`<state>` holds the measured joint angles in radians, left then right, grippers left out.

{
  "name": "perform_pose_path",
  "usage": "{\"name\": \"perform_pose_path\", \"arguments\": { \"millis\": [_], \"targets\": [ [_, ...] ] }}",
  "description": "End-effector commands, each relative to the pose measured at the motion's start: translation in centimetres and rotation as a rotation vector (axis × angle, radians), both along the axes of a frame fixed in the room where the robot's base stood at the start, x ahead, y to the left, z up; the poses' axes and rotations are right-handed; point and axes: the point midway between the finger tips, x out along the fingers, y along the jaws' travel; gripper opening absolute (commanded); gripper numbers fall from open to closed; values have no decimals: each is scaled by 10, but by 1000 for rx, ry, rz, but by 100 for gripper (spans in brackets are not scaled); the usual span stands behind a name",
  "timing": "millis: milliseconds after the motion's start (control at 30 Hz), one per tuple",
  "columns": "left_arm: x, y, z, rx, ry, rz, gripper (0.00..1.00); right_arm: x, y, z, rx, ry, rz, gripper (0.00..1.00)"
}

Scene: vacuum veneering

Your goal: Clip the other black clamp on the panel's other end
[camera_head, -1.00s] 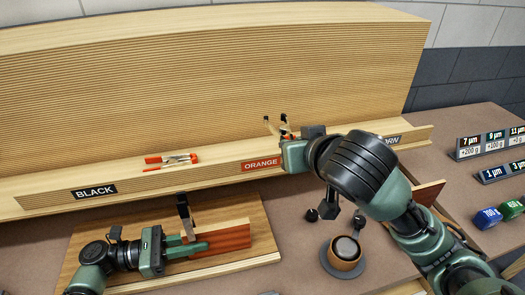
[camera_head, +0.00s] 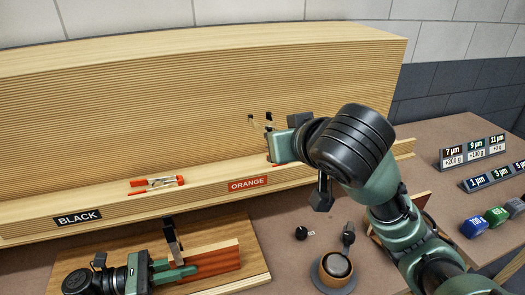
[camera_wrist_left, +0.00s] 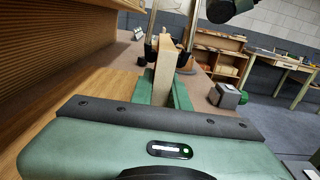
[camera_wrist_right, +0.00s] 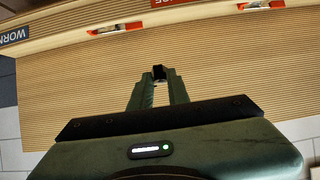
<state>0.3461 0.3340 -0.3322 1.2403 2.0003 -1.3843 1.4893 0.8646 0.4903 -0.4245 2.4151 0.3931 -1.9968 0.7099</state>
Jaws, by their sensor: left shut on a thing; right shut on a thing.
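The panel (camera_head: 215,262), reddish brown with a pale wood edge, stands on the wooden board at lower left. My left gripper (camera_head: 178,273) is shut on it; the left wrist view shows its pale edge (camera_wrist_left: 163,88) between the fingers. One black clamp (camera_head: 172,235) sits upright on the panel beside that gripper. My right gripper (camera_head: 272,140) is raised in front of the ribbed form, above the shelf near the ORANGE label. The panel's far end is free.
An orange clamp (camera_head: 156,184) lies on the shelf between the BLACK (camera_head: 77,218) and ORANGE (camera_head: 248,183) labels. Small blocks and number signs (camera_head: 472,150) stand at far right.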

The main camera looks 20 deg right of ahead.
Motion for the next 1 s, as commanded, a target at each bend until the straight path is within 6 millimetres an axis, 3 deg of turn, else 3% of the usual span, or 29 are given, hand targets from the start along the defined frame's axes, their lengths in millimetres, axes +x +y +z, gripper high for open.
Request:
{"name": "perform_pose_path", "arguments": {
  "millis": [400, 667, 1000],
  "targets": [
    [0, 0, 0, 0, 0, 1, 0, 0, 6, 1, -1, 16, 12, 0],
    [0, 0, 0, 0, 0, 0, 0, -6, 53, -14, -18, 208, 86, 0],
    [0, 0, 0, 0, 0, 1, 0, -41, 105, -41, 0, 650, -22, 0]
  ]
}}
